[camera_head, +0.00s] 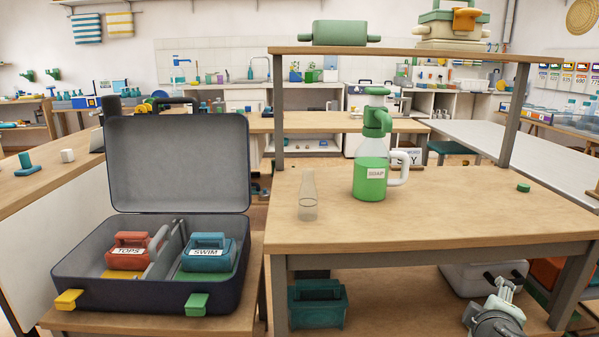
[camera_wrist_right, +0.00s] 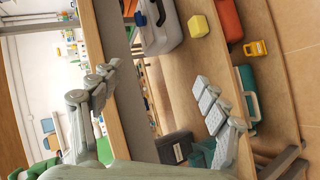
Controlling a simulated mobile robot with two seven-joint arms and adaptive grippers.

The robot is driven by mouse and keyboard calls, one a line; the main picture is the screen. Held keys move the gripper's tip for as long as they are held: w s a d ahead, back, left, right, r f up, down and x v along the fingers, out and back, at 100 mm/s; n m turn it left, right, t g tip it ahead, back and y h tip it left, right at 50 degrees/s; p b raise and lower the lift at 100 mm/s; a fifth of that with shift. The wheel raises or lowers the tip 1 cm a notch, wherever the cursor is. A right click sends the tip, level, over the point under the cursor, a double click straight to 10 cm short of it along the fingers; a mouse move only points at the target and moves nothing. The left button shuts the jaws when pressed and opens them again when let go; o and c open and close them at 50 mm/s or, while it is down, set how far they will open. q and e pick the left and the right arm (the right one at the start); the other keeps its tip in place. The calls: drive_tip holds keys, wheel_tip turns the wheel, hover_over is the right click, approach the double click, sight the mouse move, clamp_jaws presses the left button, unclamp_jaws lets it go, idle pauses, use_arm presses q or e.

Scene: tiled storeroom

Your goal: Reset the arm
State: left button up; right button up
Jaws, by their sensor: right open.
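My right gripper (camera_head: 508,286) shows at the bottom right of the head view, in front of the lower part of the wooden table, below its top edge. In the right wrist view my right gripper (camera_wrist_right: 158,97) is open, its two grey jointed fingers spread wide with nothing between them. That view is turned sideways, and the table edge runs up behind the gap between the fingers. Whether a finger touches the table cannot be told. My left gripper is in neither view.
The wooden table (camera_head: 450,222) holds a green soap bottle (camera_head: 370,178), a clear tapered cup (camera_head: 308,205) and a green cap (camera_head: 523,188). An open suitcase (camera_head: 130,295) stands at left. A teal case (camera_head: 318,306) and a pale case (camera_head: 470,277) sit under the tabletop.

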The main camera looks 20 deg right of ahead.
drive_tip(key=s+a+f+n+g+y, duration=0.25)
drive_tip(key=s+a+f, duration=0.25)
drive_tip(key=s+f, duration=0.3)
drive_tip(key=s+a+f+m+g+y, duration=0.1)
drive_tip(key=s+a+f+m+y, duration=0.25)
drive_tip(key=a, duration=0.45)
drive_tip(key=s+a+f+m+g+y, duration=0.1)
drive_tip(key=s+a+f+m+y, duration=0.15)
drive_tip(key=a+f, duration=0.35)
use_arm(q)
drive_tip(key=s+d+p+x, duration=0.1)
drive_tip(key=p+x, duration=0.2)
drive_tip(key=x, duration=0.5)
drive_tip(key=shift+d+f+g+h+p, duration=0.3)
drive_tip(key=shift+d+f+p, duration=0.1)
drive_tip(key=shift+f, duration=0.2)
use_arm(e)
wheel_tip(320, 180, down, 8)
drive_tip(key=w+a, duration=0.1)
drive_tip(key=w, duration=0.1)
drive_tip(key=shift+a+m+g, duration=0.35)
drive_tip(key=shift+a, duration=0.05)
